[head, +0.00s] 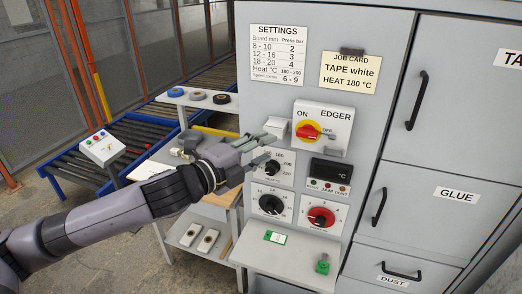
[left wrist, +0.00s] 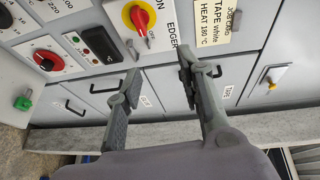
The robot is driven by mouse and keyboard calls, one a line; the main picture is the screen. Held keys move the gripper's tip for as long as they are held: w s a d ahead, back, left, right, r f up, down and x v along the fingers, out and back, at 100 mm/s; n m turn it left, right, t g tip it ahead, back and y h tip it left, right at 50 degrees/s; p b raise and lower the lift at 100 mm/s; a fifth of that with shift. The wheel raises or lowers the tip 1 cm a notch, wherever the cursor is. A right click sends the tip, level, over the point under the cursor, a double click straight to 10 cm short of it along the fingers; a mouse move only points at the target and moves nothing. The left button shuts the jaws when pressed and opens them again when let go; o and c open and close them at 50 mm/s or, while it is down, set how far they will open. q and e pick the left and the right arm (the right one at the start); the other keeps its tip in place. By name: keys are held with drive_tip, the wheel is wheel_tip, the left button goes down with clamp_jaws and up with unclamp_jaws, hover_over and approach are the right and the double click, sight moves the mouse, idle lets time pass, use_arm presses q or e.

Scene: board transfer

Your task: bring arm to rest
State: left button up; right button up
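My left arm (head: 120,209) comes in from the left and reaches across to the edger's control cabinet. My left gripper (head: 267,151) is in front of the panel, left of the red and yellow rotary switch (head: 309,132) and beside the temperature dial (head: 270,168). In the left wrist view the two fingers of my left gripper (left wrist: 160,78) stand apart with nothing between them. The same switch (left wrist: 139,16) shows there beyond the fingertips. I cannot tell whether a finger touches the panel. My right gripper is not in view.
Cabinet handles (head: 416,101) stick out at the right. A roller conveyor (head: 95,160) and a small bench stand left.

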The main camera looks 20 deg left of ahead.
use_arm(q)
drive_tip(key=shift+w+f, duration=0.1)
drive_tip(key=shift+w, duration=0.2)
drive_tip(key=shift+f, duration=0.15)
